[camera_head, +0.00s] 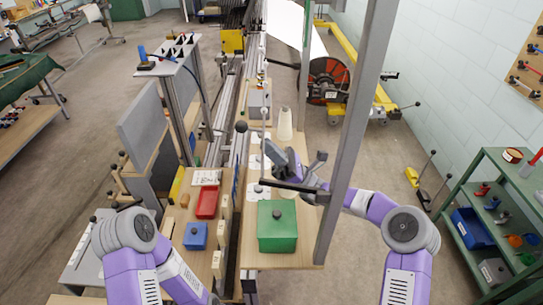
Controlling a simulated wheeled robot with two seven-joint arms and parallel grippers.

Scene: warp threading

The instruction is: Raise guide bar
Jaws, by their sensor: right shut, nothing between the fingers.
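My right arm comes in from the right, and its dark grey gripper (292,160) is above the wooden bench top (250,262), behind the green box. The gripper is shut and small in view; I see nothing held in it. A dark horizontal bar (285,187) with a knob at its end lies just in front of the gripper; I cannot tell whether they touch or whether this is the guide bar. A lever with a black ball (241,127) stands to the left of the gripper. My left arm shows at the lower left; its gripper is out of view.
A green box (277,228) stands at the bench front. A red tray (207,202) and a blue box (195,236) are left of it. A grey upright post (352,130) rises beside my right arm. A white cone (285,124) stands behind the gripper. Green shelves (480,160) are at right.

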